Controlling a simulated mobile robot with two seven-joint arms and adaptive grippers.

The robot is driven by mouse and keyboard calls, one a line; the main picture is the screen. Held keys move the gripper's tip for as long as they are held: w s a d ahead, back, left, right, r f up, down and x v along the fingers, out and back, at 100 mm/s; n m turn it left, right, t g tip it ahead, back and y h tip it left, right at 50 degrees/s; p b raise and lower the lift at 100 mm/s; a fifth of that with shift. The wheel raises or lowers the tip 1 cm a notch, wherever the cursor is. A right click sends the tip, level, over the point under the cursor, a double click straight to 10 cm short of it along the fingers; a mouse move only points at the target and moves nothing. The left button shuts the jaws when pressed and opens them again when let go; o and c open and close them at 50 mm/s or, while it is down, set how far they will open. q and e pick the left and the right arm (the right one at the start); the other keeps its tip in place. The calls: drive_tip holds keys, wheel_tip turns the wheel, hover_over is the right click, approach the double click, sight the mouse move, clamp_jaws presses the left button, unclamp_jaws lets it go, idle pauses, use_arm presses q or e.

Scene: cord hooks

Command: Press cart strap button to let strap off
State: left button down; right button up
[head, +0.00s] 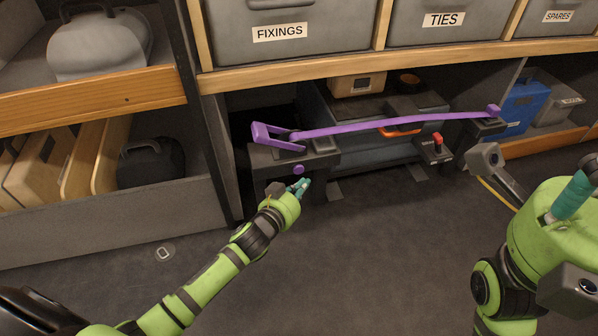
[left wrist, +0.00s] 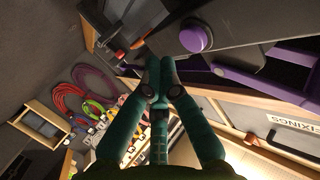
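The purple strap (head: 390,125) stretches across a grey cart from a purple buckle loop (head: 270,138) at the left to an end piece (head: 493,110) at the right. The round purple button (head: 298,169) sits on the dark front face of the bracket below the buckle; it also shows in the left wrist view (left wrist: 194,37). My left gripper (head: 305,184) is just below and right of the button; its teal fingers meet at the tips (left wrist: 159,68), holding nothing, with a small gap to the button. My right gripper (head: 578,185) is partly cut off at the right edge.
A wooden shelf with grey bins (head: 290,30) overhangs the cart. A red-topped lever (head: 436,143) stands at the cart's right front. A blue case (head: 525,105) is further right. A wooden cabinet (head: 100,95) stands at left.

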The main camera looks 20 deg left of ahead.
sight(298, 170)
use_arm(q)
drive_tip(key=shift+w+a, duration=0.4)
drive_tip(key=shift+w, duration=0.15)
idle(0.5)
drive_tip(key=shift+r, duration=0.1)
idle(0.5)
drive_tip(key=shift+w+a, duration=0.25)
drive_tip(key=shift+w, duration=0.1)
drive_tip(key=shift+w+a, duration=0.1)
drive_tip(key=shift+w, duration=0.05)
idle(0.4)
